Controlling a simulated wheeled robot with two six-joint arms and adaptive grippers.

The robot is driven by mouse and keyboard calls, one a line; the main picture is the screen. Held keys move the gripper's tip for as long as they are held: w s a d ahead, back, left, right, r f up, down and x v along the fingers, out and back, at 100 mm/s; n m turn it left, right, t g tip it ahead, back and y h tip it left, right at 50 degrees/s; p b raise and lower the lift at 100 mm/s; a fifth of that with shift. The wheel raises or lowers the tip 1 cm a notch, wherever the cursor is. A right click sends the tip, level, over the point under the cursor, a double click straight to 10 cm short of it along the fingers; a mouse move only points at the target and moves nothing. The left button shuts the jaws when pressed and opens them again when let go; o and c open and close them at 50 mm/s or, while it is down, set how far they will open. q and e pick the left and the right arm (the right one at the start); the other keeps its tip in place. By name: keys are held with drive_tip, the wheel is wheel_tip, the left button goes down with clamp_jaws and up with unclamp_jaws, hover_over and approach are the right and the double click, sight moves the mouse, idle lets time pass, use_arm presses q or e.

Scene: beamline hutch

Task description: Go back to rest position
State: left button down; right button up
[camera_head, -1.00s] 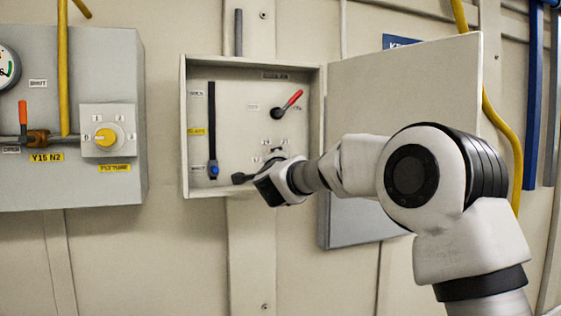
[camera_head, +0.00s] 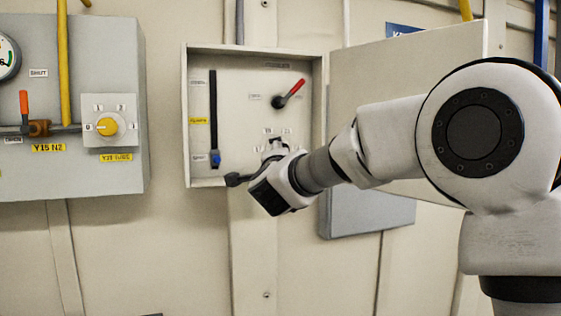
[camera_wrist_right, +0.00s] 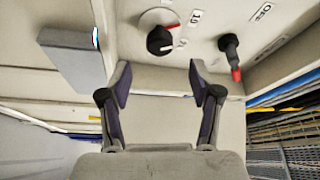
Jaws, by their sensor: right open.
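My right gripper (camera_head: 252,168) is in front of the lower part of an open wall cabinet (camera_head: 236,70), near its bottom edge. In the right wrist view its two fingers (camera_wrist_right: 165,85) stand wide apart with nothing between them. Beyond the fingers is a black rotary knob with a red mark (camera_wrist_right: 160,40), apart from them. A black lever with a red tip (camera_wrist_right: 231,58) is to its right. In the head view the red-tipped lever (camera_head: 290,93) is tilted up to the right, and the gripper partly hides the knob area. My left gripper is not in view.
The open cabinet door (camera_head: 400,90) is right of the cabinet, behind my arm. A blue slider (camera_head: 215,159) is in a vertical slot. A grey box with a yellow knob (camera_head: 107,127) and orange-handled valve (camera_head: 24,103) is at left. Bare wall is below.

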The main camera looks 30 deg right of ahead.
drive_tip(key=v, duration=0.3)
drive_tip(key=shift+s+f, duration=0.1)
drive_tip(key=shift+s+a+f, duration=0.1)
drive_tip(key=shift+a, duration=0.05)
